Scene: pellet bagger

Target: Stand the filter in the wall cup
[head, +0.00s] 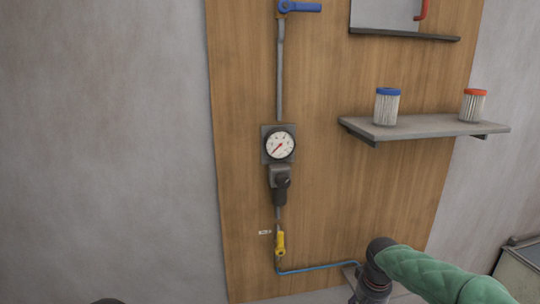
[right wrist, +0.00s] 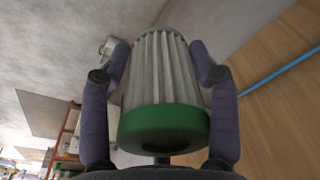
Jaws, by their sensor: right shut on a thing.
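My right gripper (right wrist: 160,60) is shut on a pleated pale filter with a green cap (right wrist: 163,128). The two fingers press on its sides, and the green cap faces the wrist camera. In the head view my right gripper (head: 371,290) is at the bottom edge, low in front of the wooden panel, and the filter in it cannot be made out. I cannot clearly identify the wall cup in either view. My left gripper is not in view.
A grey shelf (head: 425,127) holds a blue-capped filter (head: 387,107) and a red-capped filter (head: 473,106). A gauge (head: 280,145), a yellow valve (head: 281,243) and a blue hose (head: 315,268) are on the wooden panel (head: 240,160), left of my right arm.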

